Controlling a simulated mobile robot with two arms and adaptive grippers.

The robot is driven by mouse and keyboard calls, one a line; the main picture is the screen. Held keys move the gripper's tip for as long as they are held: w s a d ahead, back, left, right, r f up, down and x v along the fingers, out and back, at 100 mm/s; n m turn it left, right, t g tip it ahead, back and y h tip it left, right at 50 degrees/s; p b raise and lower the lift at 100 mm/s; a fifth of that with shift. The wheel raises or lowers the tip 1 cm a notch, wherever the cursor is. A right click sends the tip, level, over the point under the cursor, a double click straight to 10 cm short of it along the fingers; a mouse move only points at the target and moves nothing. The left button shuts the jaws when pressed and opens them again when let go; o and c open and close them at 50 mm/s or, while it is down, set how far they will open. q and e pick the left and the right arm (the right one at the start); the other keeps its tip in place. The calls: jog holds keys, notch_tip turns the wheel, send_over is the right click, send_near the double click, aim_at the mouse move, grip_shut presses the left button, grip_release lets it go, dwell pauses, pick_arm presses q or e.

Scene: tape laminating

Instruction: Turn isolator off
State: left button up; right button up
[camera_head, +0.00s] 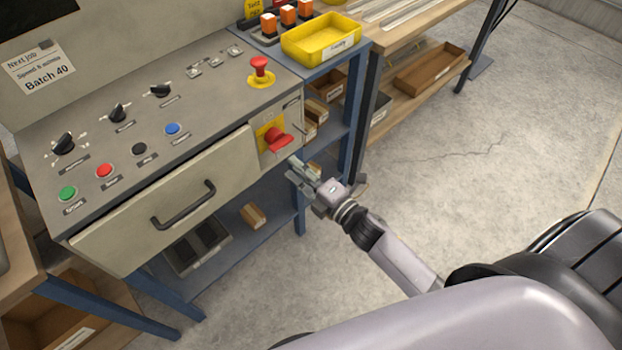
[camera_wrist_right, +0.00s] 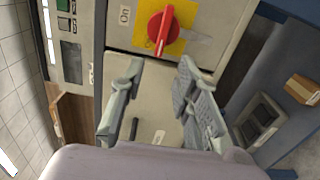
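The isolator is a red rotary handle (camera_head: 277,140) on a yellow plate (camera_head: 264,131), on the front of the grey control console at its right end. In the right wrist view the red handle (camera_wrist_right: 160,30) is at the top centre, tilted a little from upright, with an "On" label (camera_wrist_right: 125,15) to its left. My right gripper (camera_head: 297,172) is just in front of and below the handle, apart from it. In the wrist view its fingers (camera_wrist_right: 160,95) are spread, with nothing between them. My left gripper is not in view.
The console top has a red emergency stop button (camera_head: 260,67), coloured push buttons and black knobs. A drawer with a black handle (camera_head: 184,205) is left of the isolator. Blue shelving with small boxes stands below and behind. The floor at right is clear.

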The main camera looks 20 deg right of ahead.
jog(key=v, duration=0.5)
jog(key=shift+s+d, duration=0.1)
jog(key=shift+s, duration=0.05)
jog(key=s+d+f+m+g+h, duration=0.2)
jog(key=s+f+m, duration=0.2)
jog(key=f, duration=0.6)
jog(key=s+d+f+m+g+h, duration=0.1)
jog(key=s+f+m+g, duration=0.25)
jog(key=f, duration=0.65)
jog(key=s+d+f+m+g+h, duration=0.2)
jog(key=s+f+m, duration=0.2)
jog(key=f, duration=0.5)
jog(key=s+f+m+g, duration=0.2)
jog(key=s+f, duration=0.3)
jog(key=s, duration=0.4)
jog(key=s+f+m+g, duration=0.3)
jog(key=s+f, duration=0.2)
jog(key=s, duration=0.3)
jog(key=s+f+m+g+h, duration=0.1)
jog(key=s+f+m+g, duration=0.2)
jog(key=s+f, duration=0.3)
jog(key=s, duration=0.3)
jog(key=shift+s+a, duration=0.3)
jog(key=shift+s+g, duration=0.1)
jog(key=shift+g, duration=0.15)
